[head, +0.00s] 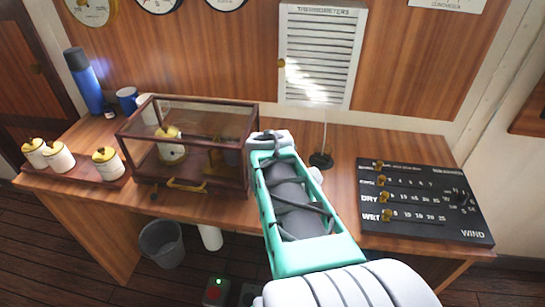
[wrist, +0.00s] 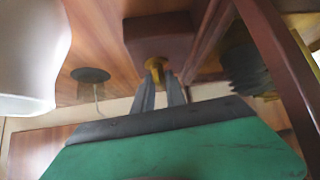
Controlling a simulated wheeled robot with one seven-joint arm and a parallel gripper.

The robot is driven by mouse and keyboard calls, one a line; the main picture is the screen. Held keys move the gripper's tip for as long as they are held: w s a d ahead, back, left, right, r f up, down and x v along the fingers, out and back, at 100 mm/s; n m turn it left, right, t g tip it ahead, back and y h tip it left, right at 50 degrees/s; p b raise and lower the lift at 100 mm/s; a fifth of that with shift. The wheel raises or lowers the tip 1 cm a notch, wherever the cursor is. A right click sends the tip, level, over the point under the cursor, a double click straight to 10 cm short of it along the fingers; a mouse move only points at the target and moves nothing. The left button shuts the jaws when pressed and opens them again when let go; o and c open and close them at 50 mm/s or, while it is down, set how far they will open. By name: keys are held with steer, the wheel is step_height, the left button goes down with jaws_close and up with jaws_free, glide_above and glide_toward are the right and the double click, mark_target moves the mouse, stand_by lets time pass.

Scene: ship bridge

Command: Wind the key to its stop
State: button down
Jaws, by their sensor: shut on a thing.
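In the wrist view, a small brass key (wrist: 155,65) stands out from a dark brown wooden block (wrist: 165,32). My gripper (wrist: 158,84) has its two grey fingers closed on the key. In the head view, my teal arm reaches to the right side of a glass case (head: 248,152) with a dark wood frame, and the key and my fingertips are hidden there. Inside the case are a pale drum (head: 171,150) with a brass top and some brass parts. How far the key is turned cannot be told.
A black stand (head: 321,160) with a thin rod is right of my arm. A black WIND board (head: 425,215) with brass knobs lies at the right. Several yellow-lidded jars (head: 107,165), a blue flask (head: 84,80) and a blue mug (head: 127,98) stand at the left.

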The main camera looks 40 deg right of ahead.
stand_by(0.3)
steer(key=c, duration=1.5)
jaws_free()
steer(key=shift+o, duration=0.2)
